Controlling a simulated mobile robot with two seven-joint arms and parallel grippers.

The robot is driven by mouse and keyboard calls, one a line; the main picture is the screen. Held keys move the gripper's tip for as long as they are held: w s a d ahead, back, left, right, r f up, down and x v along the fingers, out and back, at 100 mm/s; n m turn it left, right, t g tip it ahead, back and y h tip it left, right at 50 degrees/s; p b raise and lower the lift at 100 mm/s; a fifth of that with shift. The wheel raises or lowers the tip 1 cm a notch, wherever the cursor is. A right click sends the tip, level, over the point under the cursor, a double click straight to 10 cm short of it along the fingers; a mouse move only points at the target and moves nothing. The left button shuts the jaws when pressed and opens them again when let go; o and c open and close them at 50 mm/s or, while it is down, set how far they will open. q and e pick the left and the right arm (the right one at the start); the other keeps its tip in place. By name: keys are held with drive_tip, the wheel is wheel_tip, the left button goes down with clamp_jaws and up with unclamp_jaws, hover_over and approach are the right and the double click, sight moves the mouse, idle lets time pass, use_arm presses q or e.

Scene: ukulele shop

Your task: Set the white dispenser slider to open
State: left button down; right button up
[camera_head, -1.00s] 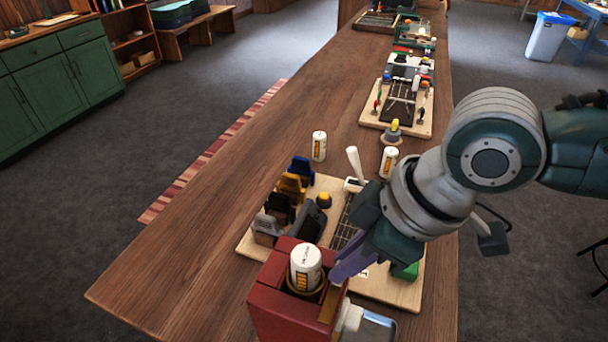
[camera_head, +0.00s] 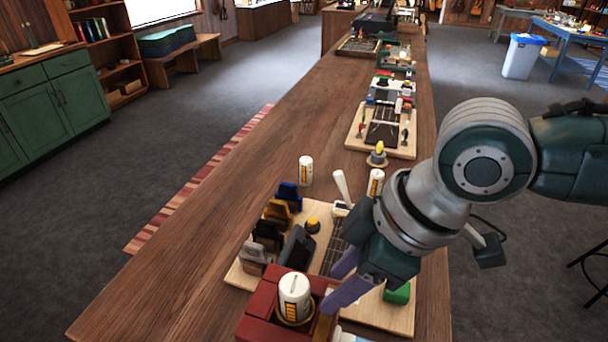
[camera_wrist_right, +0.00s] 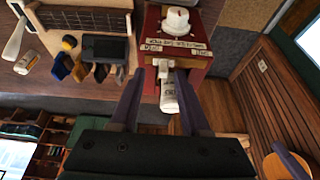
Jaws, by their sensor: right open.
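The red dispenser (camera_head: 258,328) stands at the near end of the counter, with a white canister (camera_head: 294,296) upright in its top. In the right wrist view its labelled face (camera_wrist_right: 180,45) shows, but the small lettering is hard to read. The white slider (camera_wrist_right: 164,70) sits under the left label. A white printed canister (camera_wrist_right: 169,97) shows just below it. My right gripper (camera_head: 335,285) is open beside the dispenser. In the wrist view its purple fingers (camera_wrist_right: 163,105) stand on either side of the slider and lower canister, with no clear contact. My left gripper is not in view.
A wooden board (camera_head: 385,318) with a dark fretboard, coloured clips and a green block lies behind the dispenser. The left counter (camera_head: 170,290) is clear.

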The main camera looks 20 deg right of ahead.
drive_tip(key=v, duration=0.8)
drive_tip(key=shift+d+r+b, duration=0.15)
drive_tip(key=shift+r+b, duration=0.2)
drive_tip(key=shift+b, duration=0.05)
